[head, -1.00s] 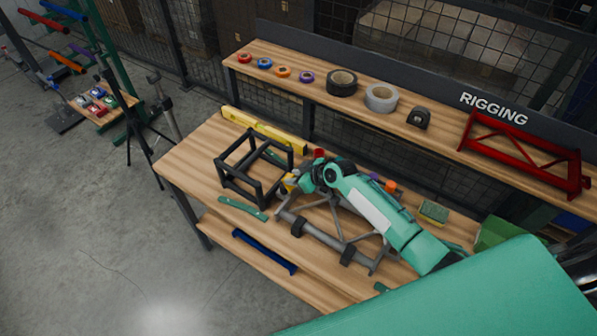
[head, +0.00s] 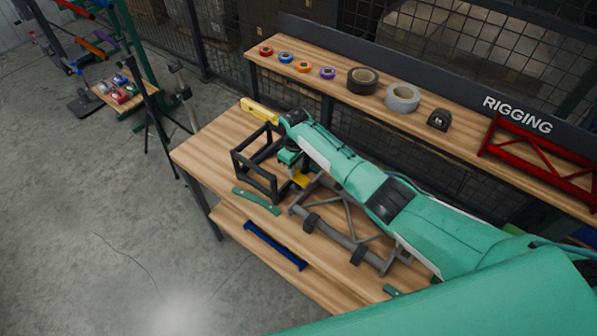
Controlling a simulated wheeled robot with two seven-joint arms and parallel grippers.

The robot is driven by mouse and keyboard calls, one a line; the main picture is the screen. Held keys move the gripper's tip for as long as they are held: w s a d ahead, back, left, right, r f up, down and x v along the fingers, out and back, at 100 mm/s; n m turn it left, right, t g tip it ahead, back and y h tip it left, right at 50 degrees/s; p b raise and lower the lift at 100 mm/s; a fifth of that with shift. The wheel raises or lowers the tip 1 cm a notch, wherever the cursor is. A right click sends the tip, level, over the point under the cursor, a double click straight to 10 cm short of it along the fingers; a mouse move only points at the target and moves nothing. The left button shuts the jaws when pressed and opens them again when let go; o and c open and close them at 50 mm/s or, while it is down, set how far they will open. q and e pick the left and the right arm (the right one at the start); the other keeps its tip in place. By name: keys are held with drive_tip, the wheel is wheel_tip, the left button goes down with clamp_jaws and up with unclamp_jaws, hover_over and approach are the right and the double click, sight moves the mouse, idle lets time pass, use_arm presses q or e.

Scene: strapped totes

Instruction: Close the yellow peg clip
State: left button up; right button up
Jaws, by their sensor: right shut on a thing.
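The yellow peg clip (head: 301,179) shows as a small yellow piece between the black cube frame (head: 240,163) and the grey tubular truss (head: 330,240) on the workbench. My right gripper (head: 291,163) is at it, coming from above and behind, and is shut on it. The jaws and much of the clip are hidden under my right arm, so I cannot tell how far the clip is closed. My left gripper is not in view.
A green strip (head: 257,201) lies at the bench's front edge. A blue bar (head: 275,246) is on the lower shelf. A yellow level (head: 259,111) lies behind the cube frame. Tape rolls (head: 403,97) and a red bracket (head: 540,150) stand on the back shelf. The bench's left end is clear.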

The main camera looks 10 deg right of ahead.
drive_tip(key=shift+w+a+f+g+h+b, duration=0.2)
drive_tip(key=shift+w+f+g+h+b, duration=0.15)
drive_tip(key=shift+g+b, duration=0.45)
drive_tip(key=o, duration=1)
drive_tip(key=r+b, duration=0.1)
drive_tip(key=r, duration=0.3)
drive_tip(key=w+r+b, duration=0.1)
drive_tip(key=r, duration=0.4)
drive_tip(key=a+r+b, duration=0.1)
drive_tip(key=r, duration=0.3)
drive_tip(key=shift+w+a+r+b, duration=0.1)
drive_tip(key=shift+w+r+b, duration=0.15)
drive_tip(key=shift+r+b, duration=0.1)
drive_tip(key=shift+f, duration=0.15)
